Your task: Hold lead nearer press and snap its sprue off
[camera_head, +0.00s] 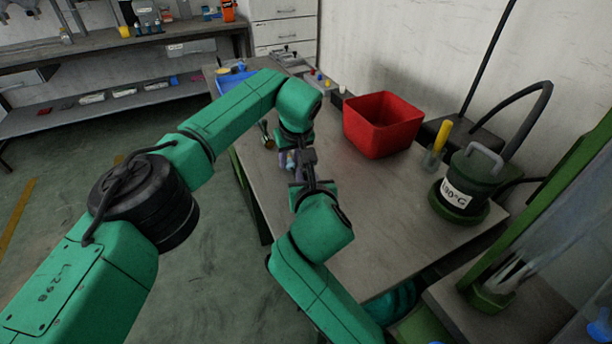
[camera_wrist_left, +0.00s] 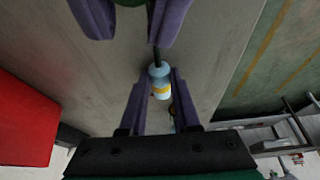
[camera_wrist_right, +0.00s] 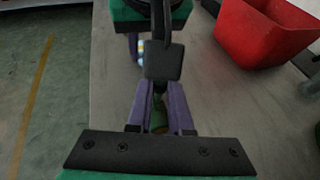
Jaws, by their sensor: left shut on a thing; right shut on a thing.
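The lead's light blue end with a yellow band (camera_wrist_left: 160,82) stands between the purple fingers of my left gripper (camera_wrist_left: 155,98), which is shut on it. A dark thin stub (camera_wrist_left: 156,55) runs from this end towards my right gripper's fingers at the top of the left wrist view. My right gripper (camera_wrist_right: 160,105) is shut close by, with a small greenish piece (camera_wrist_right: 157,120) showing between its fingers. That piece, seemingly the sprue, is mostly hidden. In the head view my left gripper (camera_head: 287,160) and right gripper (camera_head: 308,188) meet over the table's left edge.
A red bin (camera_head: 382,125) stands on the grey table (camera_head: 385,205). A dark green pot marked 190°C (camera_head: 460,190) and a cup with a yellow-handled tool (camera_head: 435,152) are at the right. A small item (camera_head: 268,138) lies near the left edge. The table's middle is clear.

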